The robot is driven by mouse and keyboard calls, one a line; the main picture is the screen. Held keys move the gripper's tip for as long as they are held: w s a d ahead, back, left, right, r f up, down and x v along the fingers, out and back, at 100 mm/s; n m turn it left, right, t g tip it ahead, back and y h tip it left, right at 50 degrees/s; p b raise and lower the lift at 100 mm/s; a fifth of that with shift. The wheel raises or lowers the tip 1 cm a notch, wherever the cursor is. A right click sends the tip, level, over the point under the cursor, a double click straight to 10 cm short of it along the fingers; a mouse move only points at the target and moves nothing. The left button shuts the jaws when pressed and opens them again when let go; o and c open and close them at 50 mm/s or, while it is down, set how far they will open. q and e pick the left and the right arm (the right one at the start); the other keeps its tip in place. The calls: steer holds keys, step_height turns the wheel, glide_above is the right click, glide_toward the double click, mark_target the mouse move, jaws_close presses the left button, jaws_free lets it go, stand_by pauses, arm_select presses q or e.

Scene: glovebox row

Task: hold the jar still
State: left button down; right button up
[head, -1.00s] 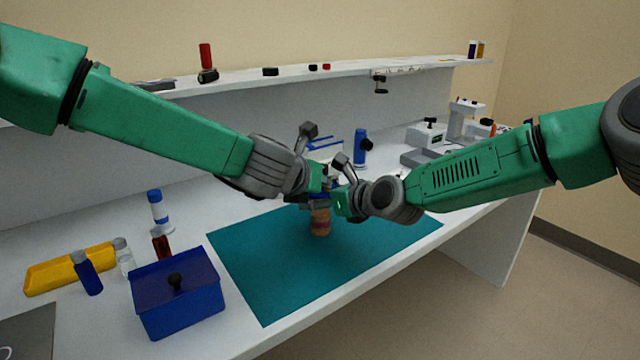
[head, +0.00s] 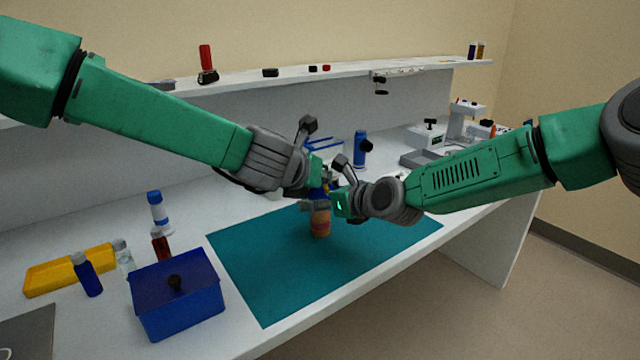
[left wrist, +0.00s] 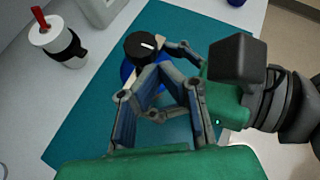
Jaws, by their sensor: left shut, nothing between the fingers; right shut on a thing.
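The jar (head: 320,226) stands upright on the teal mat (head: 265,285), with an orange-brown body and a blue upper part. In the left wrist view a round black knob with a white mark (left wrist: 146,45) shows above a blue part; the jar's body is mostly hidden there. My right gripper (head: 322,203) is shut on the jar, reaching it from the right. My left gripper (left wrist: 158,75) is shut and empty, close beside the knob and the blue part; I cannot tell whether it touches. Its tips are partly hidden in the head view.
A blue box (head: 180,308) with a dark knob, a yellow tray (head: 70,270) and several small bottles stand at the left. A blue bottle (head: 360,149) and grey equipment stand behind the mat. The front mat is clear.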

arm_select(q)
steer(key=a+f+v, duration=0.1)
steer(key=v, duration=0.9)
step_height(320, 180, down, 3)
steer(key=w+a+m+g+h, duration=0.1)
steer(key=a+m+h, duration=0.2)
steer(key=m+h, duration=0.1)
arm_select(e)
steer(key=shift+a, duration=0.1)
arm_select(q)
steer(key=shift+m, duration=0.5)
steer(key=x, duration=1)
steer(key=shift+d+r, duration=0.15)
steer(key=shift+d, duration=0.05)
arm_select(e)
steer(key=shift+f, duration=0.1)
